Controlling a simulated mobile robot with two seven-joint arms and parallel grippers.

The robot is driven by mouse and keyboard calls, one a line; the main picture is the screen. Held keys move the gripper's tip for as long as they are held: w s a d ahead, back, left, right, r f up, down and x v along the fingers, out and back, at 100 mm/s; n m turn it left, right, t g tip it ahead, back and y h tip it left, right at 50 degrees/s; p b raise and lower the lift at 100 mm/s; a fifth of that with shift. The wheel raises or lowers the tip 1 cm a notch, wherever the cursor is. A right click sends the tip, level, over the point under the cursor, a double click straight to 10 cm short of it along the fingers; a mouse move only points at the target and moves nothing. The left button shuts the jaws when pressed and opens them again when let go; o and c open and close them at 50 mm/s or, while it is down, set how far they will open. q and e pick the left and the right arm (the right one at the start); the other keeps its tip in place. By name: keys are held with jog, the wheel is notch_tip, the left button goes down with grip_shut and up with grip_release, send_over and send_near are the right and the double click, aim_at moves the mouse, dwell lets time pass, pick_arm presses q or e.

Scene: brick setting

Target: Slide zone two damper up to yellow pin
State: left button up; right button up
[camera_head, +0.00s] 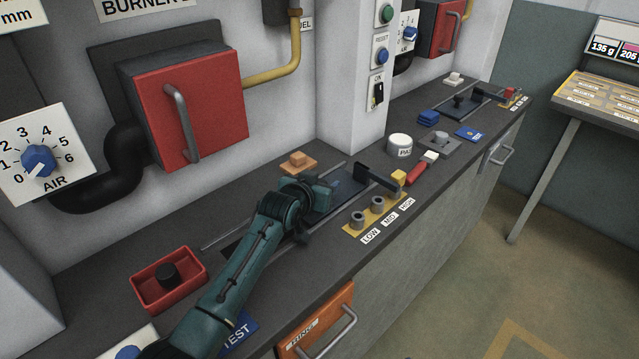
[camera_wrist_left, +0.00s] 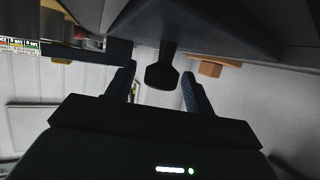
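The near damper is a dark sliding plate (camera_head: 348,186) on rails, with a dark arm (camera_head: 376,180) reaching toward the front. The yellow pin (camera_head: 398,177) stands at the HIGH end of the yellow strip (camera_head: 362,226). The arm's end is close beside the pin; I cannot tell whether they touch. My left gripper (camera_head: 318,208) is over the damper's left part. In the left wrist view, its open fingers (camera_wrist_left: 159,88) stand either side of a dark knob (camera_wrist_left: 162,77), with gaps showing. The knob is hidden in the head view. My right gripper is not in view.
An orange-tan block (camera_head: 297,160) sits behind the damper. A red tray (camera_head: 169,279) is at the left. A second damper station (camera_head: 474,98) is farther back.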

pick_arm(q)
jog(key=shift+s, duration=0.1)
jog(key=v, duration=1.3)
jog(key=shift+p, duration=0.45)
jog(key=shift+a, duration=0.1)
